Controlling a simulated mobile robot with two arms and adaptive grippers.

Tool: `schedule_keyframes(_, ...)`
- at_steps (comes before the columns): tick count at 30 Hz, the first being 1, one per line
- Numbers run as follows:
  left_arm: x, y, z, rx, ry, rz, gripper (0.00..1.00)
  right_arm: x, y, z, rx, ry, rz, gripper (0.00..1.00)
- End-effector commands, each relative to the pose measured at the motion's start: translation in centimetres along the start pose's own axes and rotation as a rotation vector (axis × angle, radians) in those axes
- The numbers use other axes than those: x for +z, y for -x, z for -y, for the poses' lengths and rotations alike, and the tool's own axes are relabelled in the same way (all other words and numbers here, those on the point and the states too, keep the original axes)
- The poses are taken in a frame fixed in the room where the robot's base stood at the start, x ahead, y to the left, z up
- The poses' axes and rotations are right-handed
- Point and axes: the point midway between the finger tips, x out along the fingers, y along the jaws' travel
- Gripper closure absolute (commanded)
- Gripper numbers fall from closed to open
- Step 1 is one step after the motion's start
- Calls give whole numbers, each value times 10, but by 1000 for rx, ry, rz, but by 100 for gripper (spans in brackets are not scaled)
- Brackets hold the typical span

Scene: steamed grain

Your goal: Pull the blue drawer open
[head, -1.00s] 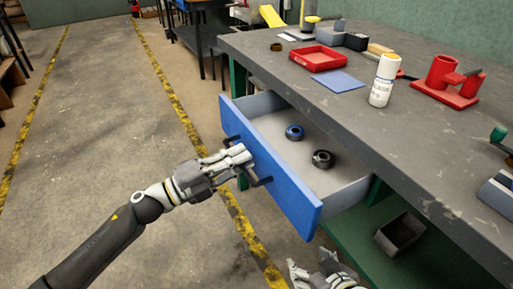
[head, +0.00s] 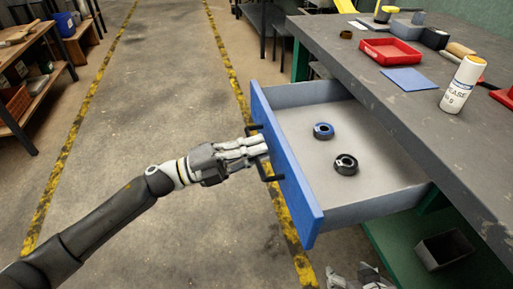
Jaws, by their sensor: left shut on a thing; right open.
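The blue drawer (head: 296,190) stands well out from the grey workbench, its inside in plain view. Its dark handle (head: 270,178) sits on the blue front. My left gripper (head: 262,149) is shut on the handle, with its fingers over the bar.
On the workbench (head: 400,107) are a red tray (head: 391,51), a blue sheet (head: 409,80) and a white bottle (head: 462,86). A grey bin (head: 445,249) stands on the green lower shelf. Open floor (head: 150,120) lies left of the drawer; shelving stands far left.

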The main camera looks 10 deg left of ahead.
Motion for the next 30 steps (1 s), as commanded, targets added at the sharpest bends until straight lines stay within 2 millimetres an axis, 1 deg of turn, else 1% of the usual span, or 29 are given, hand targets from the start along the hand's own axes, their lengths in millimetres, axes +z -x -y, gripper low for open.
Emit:
schedule_keyframes(1,0,0,-2,3,1,-1,100,0,0,0,0,0,0,36)
schedule_keyframes(2,0,0,-2,3,1,-1,87,0,0,0,0,0,0,36)
schedule_keyframes(6,0,0,-1,2,1,0,69,0,0,0,0,0,0,36)
schedule_keyframes(15,0,0,0,1,0,0,69,0,0,0,0,0,2,36)
schedule_keyframes(17,0,3,-1,2,1,1,69,0,-1,-1,1,0,2,36)
schedule_keyframes(19,0,10,-1,3,2,2,69,0,0,0,1,0,2,36)
schedule_keyframes(23,1,32,-2,5,2,3,69,0,0,0,0,0,1,36)
schedule_keyframes(30,0,84,-2,6,3,3,69,0,0,0,0,0,0,36)
